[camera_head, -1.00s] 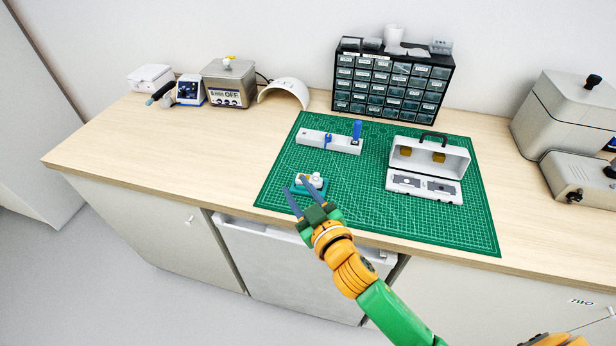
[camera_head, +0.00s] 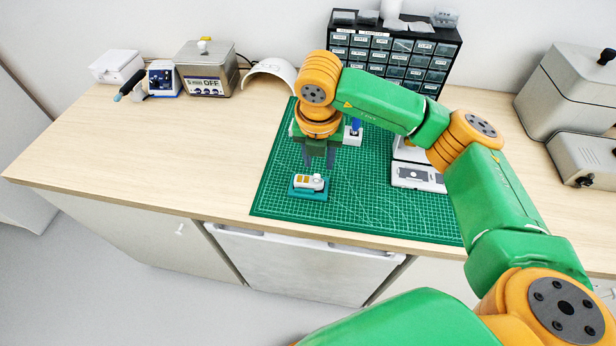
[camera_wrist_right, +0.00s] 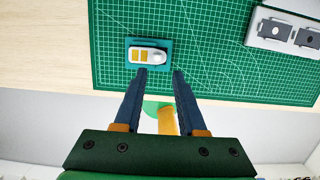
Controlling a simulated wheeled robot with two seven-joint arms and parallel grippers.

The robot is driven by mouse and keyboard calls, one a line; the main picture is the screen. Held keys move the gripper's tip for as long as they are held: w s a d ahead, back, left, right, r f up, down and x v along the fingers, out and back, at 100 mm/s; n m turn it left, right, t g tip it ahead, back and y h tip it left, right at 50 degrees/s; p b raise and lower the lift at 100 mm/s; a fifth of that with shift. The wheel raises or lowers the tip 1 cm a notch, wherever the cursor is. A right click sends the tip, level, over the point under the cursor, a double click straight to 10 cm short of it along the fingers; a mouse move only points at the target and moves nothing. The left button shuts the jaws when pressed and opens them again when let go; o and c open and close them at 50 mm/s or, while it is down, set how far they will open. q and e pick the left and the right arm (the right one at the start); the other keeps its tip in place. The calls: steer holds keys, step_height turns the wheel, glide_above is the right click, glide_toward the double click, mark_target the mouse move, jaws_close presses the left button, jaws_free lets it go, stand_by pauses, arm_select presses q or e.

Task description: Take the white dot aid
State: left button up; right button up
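A small white aid (camera_head: 311,182) with yellow patches and a rounded white knob sits on a teal pad (camera_head: 308,195) near the front left of the green mat. The aid also shows in the right wrist view (camera_wrist_right: 148,55), on its pad (camera_wrist_right: 134,41). No white dot can be made out on it. My right gripper (camera_head: 319,160) points down just behind the aid in the head view. In the right wrist view its fingers (camera_wrist_right: 160,72) are apart with nothing between them, and the aid lies beyond the tips, slightly left. My left gripper is out of view.
The green mat (camera_head: 374,215) is mostly clear in front. My right arm partly hides a white case (camera_head: 417,178) and a white holder with blue parts (camera_head: 353,134). A drawer cabinet (camera_head: 432,63) stands behind. A heater box (camera_head: 205,70) is at the back left.

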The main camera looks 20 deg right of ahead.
mark_target(317, 176)
steer(key=b+x, duration=0.2)
steer(key=x, duration=0.1)
steer(key=b+x, duration=0.2)
steer(key=x, duration=0.2)
steer(key=shift+w+a, duration=0.15)
steer(key=shift+a, duration=0.05)
jaws_close()
steer(key=shift+w+p+v, duration=0.15)
steer(key=shift+p+v, duration=0.25)
steer(key=shift+v, duration=0.3)
steer(key=shift+w+p+v, duration=0.1)
steer(key=shift+p+v, duration=0.25)
steer(key=shift+v, duration=0.4)
steer(key=shift+d, duration=0.15)
